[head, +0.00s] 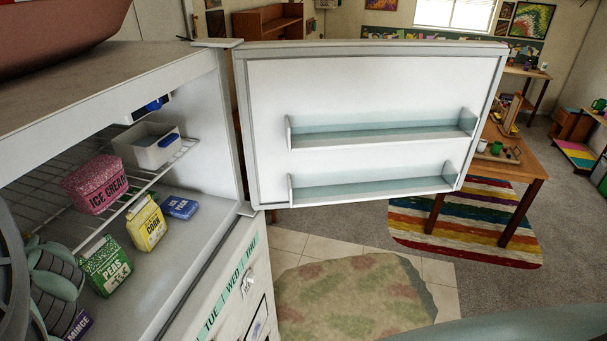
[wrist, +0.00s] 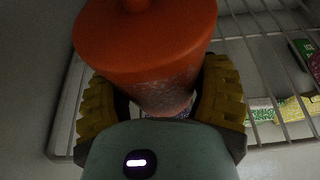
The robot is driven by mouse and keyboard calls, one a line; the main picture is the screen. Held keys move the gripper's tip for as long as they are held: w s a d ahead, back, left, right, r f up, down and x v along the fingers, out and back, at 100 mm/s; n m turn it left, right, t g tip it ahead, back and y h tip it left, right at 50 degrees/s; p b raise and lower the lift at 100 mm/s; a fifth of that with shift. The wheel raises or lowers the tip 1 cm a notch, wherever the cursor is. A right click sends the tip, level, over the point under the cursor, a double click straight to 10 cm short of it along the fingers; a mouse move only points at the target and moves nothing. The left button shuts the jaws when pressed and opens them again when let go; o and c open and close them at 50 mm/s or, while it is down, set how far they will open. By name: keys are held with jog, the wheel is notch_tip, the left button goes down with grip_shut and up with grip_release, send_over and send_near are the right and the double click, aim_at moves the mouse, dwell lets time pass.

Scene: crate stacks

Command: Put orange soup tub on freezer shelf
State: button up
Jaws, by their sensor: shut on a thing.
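The orange soup tub (wrist: 146,45) has a lid with a knob and a frosty, paler lower body. In the wrist view it sits between the yellow ribbed fingers of my gripper (wrist: 160,98), which is shut on it. A wire freezer shelf (wrist: 238,50) lies behind the tub; I cannot tell whether the tub touches it. In the head view the wire shelf (head: 50,198) crosses the open freezer, with food on and below it. The tub cannot be made out in the head view, where part of my arm covers the lower left.
A pink ice cream box (head: 95,183) and a grey bin (head: 146,148) stand on the shelf. Below are a green peas carton (head: 106,268), a yellow carton (head: 147,226) and a blue ice pack (head: 180,207). The freezer door (head: 370,85) stands wide open.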

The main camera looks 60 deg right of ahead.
jog(key=shift+f, duration=0.2)
jog(key=o, duration=1.3)
jog(key=shift+o, duration=0.2)
jog(key=shift+r, duration=0.25)
jog(key=shift+b+v, duration=0.6)
jog(key=shift+v, duration=0.75)
jog(key=p+v, duration=0.6)
jog(key=v, duration=0.3)
jog(key=shift+s+d, duration=0.1)
jog(key=shift+s, duration=0.1)
